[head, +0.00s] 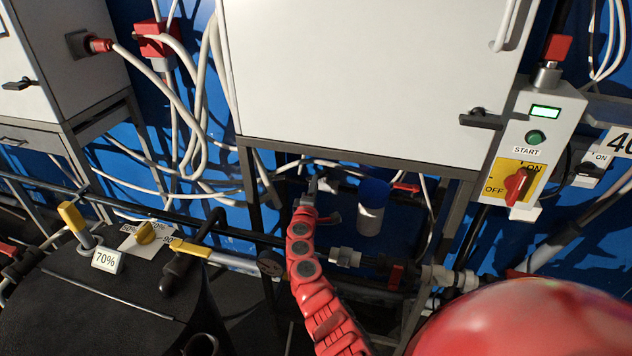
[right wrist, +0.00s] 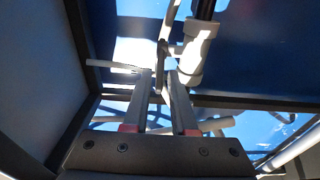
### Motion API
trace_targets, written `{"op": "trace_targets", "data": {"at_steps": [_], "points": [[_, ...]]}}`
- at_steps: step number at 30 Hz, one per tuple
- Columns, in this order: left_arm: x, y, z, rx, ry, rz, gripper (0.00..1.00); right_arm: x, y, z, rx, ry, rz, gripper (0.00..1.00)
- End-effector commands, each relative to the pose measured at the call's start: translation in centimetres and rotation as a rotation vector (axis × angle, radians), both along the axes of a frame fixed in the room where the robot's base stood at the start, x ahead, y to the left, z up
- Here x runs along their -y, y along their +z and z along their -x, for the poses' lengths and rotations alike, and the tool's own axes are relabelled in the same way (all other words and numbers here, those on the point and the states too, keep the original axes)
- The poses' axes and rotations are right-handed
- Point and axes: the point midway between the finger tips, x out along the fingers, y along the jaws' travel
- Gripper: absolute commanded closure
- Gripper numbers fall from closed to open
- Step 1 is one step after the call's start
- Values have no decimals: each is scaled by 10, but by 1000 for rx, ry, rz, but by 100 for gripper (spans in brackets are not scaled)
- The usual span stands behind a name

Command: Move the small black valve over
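My right gripper (head: 322,188) is at the end of the red arm in the head view, under the large white cabinet and left of a white cylinder with a blue top. In the right wrist view its two fingers (right wrist: 161,82) stand apart. A small dark handle (right wrist: 162,52), which looks like the black valve, rises at the gap between the fingertips, beside a pale pipe fitting (right wrist: 196,50). Contact between fingers and handle cannot be made out. In the head view the valve is too small and shaded to tell from the gripper. My left gripper is not in view.
The white cabinet (head: 365,75) overhangs the gripper. The white cylinder (head: 370,218) stands close on its right. Pipes with a grey fitting (head: 345,257) run below it. A switch box (head: 533,140) is at the right, and a black tank (head: 100,300) at the lower left.

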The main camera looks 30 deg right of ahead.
Motion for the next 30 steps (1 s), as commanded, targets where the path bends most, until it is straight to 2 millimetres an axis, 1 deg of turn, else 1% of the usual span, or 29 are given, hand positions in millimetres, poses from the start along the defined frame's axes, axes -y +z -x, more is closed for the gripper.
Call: {"op": "trace_targets", "data": {"at_steps": [2, 7, 12, 19, 20, 21, 23, 24, 30], "points": [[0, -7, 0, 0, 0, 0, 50, 8, -4, -7, -1, -4, -1, 75], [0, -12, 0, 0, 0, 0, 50, 18, -2, -17, 0, -4, 0, 75], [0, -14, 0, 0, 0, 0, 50, 20, -2, -21, -2, 1, -1, 75], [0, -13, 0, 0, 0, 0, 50, 20, -1, -21, -1, 1, 0, 75], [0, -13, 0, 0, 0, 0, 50, 20, -1, -21, -1, 1, 0, 79], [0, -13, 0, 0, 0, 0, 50, 20, -1, -21, -1, 1, 0, 86], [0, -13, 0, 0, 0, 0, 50, 20, -1, -21, -1, 1, 0, 97], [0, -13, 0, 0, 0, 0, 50, 20, -1, -21, -1, 1, 0, 100], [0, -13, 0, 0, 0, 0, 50, 20, -1, -21, -1, 1, 0, 100]]}}
